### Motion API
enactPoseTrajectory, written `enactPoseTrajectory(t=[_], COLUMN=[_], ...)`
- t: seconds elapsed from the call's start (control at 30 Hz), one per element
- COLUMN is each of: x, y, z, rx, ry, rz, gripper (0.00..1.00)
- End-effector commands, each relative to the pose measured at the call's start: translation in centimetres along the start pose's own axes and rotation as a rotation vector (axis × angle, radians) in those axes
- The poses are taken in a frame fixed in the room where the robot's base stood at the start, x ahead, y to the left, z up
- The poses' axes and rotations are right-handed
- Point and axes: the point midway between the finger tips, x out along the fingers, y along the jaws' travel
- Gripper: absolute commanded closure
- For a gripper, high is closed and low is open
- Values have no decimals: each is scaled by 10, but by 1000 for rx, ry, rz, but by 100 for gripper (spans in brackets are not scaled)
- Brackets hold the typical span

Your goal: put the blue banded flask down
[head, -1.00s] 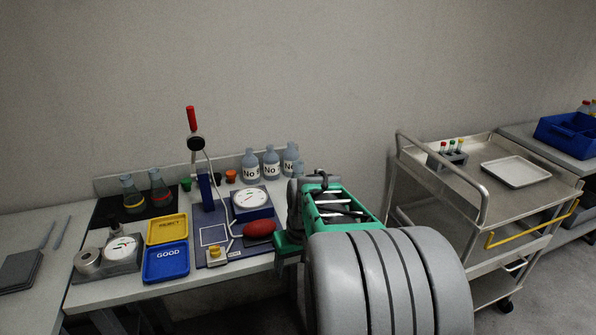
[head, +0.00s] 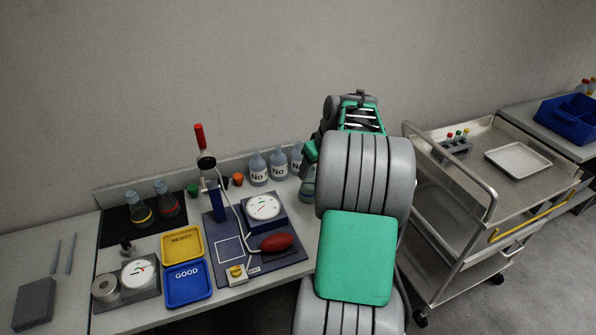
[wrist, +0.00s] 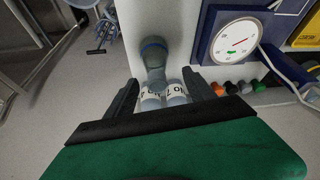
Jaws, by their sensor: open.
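The blue banded flask (wrist: 154,50) is grey-green glass with a dark blue band. In the wrist view it stands on the pale bench top, with its neck towards my gripper. My gripper (wrist: 160,78) is open, its two dark fingers spread to either side of the neck, with clear gaps. In the head view, a bluish glass body, probably this flask (head: 307,188), shows at the bench's right end beside my arm. My arm hides most of the gripper there.
Bottles labelled "No" (head: 257,170) stand close by at the back. A dial instrument (head: 264,207) and red bulb (head: 276,243) sit left of the flask. Two other banded flasks (head: 141,213) stand on a black mat. A steel trolley (head: 470,190) is to the right.

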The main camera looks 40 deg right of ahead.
Motion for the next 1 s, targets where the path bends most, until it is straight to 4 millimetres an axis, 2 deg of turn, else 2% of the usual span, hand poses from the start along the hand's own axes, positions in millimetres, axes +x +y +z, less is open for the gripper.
enactPoseTrajectory(t=[0.03,0.13,0.37,0.5,0.6,0.83,1.0], x=[-5,0,31,58,70,74,74], y=[6,10,10,10,10,10,10], z=[-3,-5,-9,-14,-14,-14,-14], rx=[-6,-13,-14,-13,-13,-14,-14], ry=[5,10,10,9,11,12,12], rz=[2,2,2,1,3,5,4], gripper=[37,37,37,37,37,37,51])
